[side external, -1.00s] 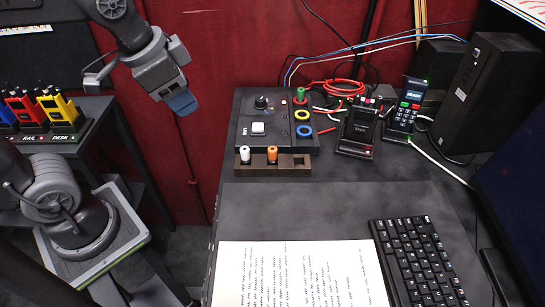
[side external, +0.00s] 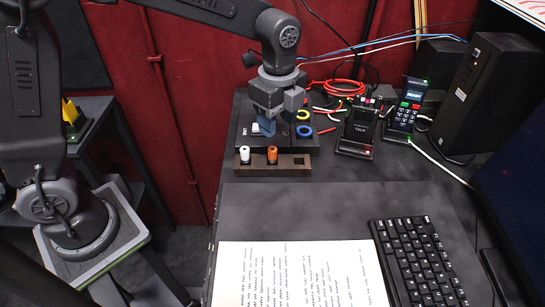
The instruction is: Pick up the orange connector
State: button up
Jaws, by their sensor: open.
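The orange connector (side external: 272,155) stands upright in a dark holder (side external: 289,170) at the front of the black control box. A white connector (side external: 244,154) stands to its left in the same holder. My gripper (side external: 280,128) points down over the control box, just above and behind the orange connector in the picture. Its blue-tipped finger shows at the left. It is open, with nothing seen between the fingers. My gripper and wrist hide much of the box top.
Blue (side external: 304,132) and yellow rings lie on the box's right side. A handset unit (side external: 358,128), a keypad phone (side external: 404,110) and red cable stand to the right. Paper (side external: 300,272) and a keyboard (side external: 420,262) lie in front. A black tower (side external: 482,95) stands at the far right.

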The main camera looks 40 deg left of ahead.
aim_at(272, 149)
notch_tip(272, 149, down, 4)
jog(key=shift+r, duration=0.25)
jog(key=shift+s+a+f, duration=0.1)
jog(key=shift+a+f, duration=0.05)
jog(key=shift+f, duration=0.75)
jog(key=shift+s+a+f, duration=0.1)
jog(key=shift+a+f, duration=0.05)
jog(key=shift+f, duration=0.75)
jog(key=shift+s+a+f, duration=0.1)
jog(key=shift+a+f, duration=0.05)
jog(key=shift+f, duration=0.75)
grip_shut()
jog(key=shift+r, duration=0.1)
